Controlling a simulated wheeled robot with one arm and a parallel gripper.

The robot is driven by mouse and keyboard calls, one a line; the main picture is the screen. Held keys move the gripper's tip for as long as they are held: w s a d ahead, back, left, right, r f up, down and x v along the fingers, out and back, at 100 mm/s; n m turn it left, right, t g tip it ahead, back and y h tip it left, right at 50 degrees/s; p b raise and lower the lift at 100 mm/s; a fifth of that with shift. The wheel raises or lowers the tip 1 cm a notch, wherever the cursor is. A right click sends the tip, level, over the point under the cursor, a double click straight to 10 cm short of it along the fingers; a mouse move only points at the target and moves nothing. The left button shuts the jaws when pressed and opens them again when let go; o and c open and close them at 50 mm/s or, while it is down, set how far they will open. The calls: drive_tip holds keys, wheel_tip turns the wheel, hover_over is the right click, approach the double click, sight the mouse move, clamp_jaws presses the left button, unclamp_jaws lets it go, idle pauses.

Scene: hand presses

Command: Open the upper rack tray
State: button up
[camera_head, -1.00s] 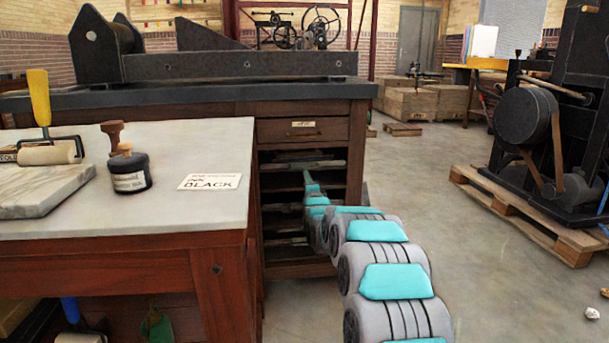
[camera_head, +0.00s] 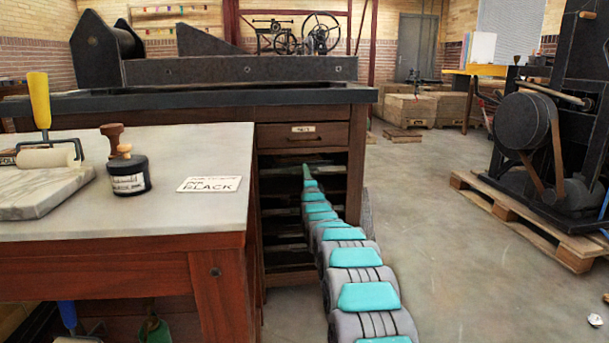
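The wooden cabinet under the press bed has a rack of trays (camera_head: 282,248) in its open front, below a labelled drawer. The upper rack tray (camera_head: 328,167) shows as a thin edge high in the dark opening; my arm hides part of the rack. My gripper (camera_head: 307,171) is at the upper part of the opening, at about the height of the upper tray. The gripper is small and seen from behind, so I cannot tell whether it touches the tray or how its fingers stand.
The closed drawer (camera_head: 303,134) is just above the rack. A table (camera_head: 205,213) with an ink jar (camera_head: 129,175), a card (camera_head: 209,184) and a roller (camera_head: 48,157) stands close on the left. A machine on a pallet (camera_head: 500,205) is at the right. The floor between is clear.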

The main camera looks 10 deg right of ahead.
drive_tip(key=shift+w, duration=0.75)
clamp_jaws()
idle(1.2)
